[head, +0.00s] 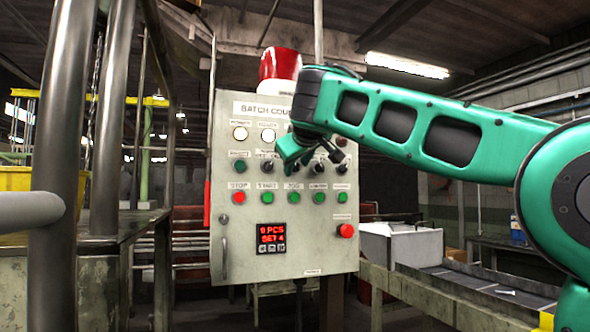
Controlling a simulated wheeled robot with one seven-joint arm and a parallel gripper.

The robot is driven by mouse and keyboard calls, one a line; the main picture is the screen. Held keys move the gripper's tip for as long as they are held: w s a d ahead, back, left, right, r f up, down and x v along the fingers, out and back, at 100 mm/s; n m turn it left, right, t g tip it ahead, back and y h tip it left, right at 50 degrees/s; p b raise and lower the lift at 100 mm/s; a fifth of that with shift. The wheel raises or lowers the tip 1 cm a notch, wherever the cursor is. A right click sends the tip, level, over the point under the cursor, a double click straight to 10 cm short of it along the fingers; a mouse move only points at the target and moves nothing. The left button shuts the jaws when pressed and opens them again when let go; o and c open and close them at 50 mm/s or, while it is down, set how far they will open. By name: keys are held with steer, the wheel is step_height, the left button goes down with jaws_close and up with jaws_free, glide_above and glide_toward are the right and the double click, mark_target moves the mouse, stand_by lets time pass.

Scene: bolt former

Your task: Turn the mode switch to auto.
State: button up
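A pale grey control panel (284,230) headed "BATCH COU…" stands upright in the middle of the head view. A row of small dark selector knobs crosses it below the lamps. One black selector knob (267,165) shows clear of the arm, left of my gripper. The small labels are too blurred to tell which knob is the mode switch or where it points. My gripper (316,162) is in front of the right part of this row and hides some of it. Its fingers are small and dark against the panel, so contact and opening cannot be told.
Below are a red stop button (239,197), several green buttons, a red display (271,237) and a red button (345,230) at lower right. A red beacon (279,64) tops the panel. Metal posts (110,110) stand left; a conveyor (470,290) runs at right.

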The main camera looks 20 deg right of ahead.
jaws_close()
steer(key=shift+d+m+y, duration=0.2)
steer(key=shift+m+y, duration=0.3)
steer(key=shift+m, duration=0.2)
steer(key=m+y, duration=0.2)
steer(key=m, duration=0.1)
steer(key=shift+d, duration=0.2)
steer(key=m+y, duration=0.2)
steer(key=m, duration=0.1)
steer(key=shift+d+m+y, duration=0.15)
steer(key=shift+m+y, duration=0.15)
steer(key=shift+y, duration=0.1)
steer(key=shift+o, duration=1.2)
jaws_free()
